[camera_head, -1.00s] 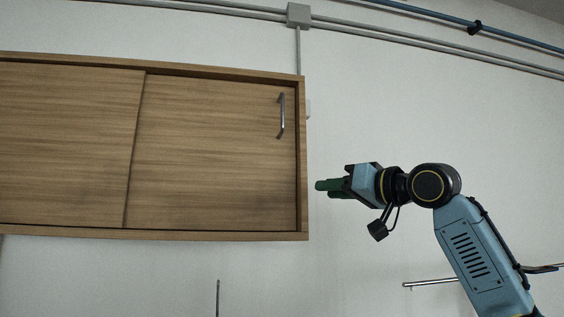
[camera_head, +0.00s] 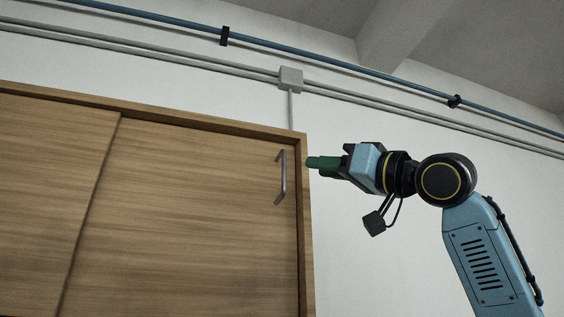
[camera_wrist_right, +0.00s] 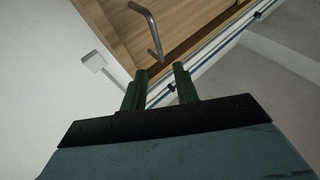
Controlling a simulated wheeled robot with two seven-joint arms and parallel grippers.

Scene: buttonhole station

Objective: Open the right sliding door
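The right sliding door (camera_head: 190,210) is a wooden panel in a wall cabinet, up against the right side of its frame. Its metal bar handle (camera_head: 281,177) stands upright near the door's right edge. The handle also shows in the right wrist view (camera_wrist_right: 150,30), ahead of the fingertips and apart from them. My right gripper (camera_head: 308,164) is just right of the handle, by the cabinet's right frame edge. In the right wrist view my right gripper (camera_wrist_right: 160,72) has its two green fingers apart with nothing between them. My left gripper is not in view.
The left door panel (camera_head: 45,190) sits beside the right one. The cabinet's wooden frame (camera_head: 304,220) borders the right door. Grey and blue pipes and a junction box (camera_head: 291,78) run along the wall above. The wall right of the cabinet is bare.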

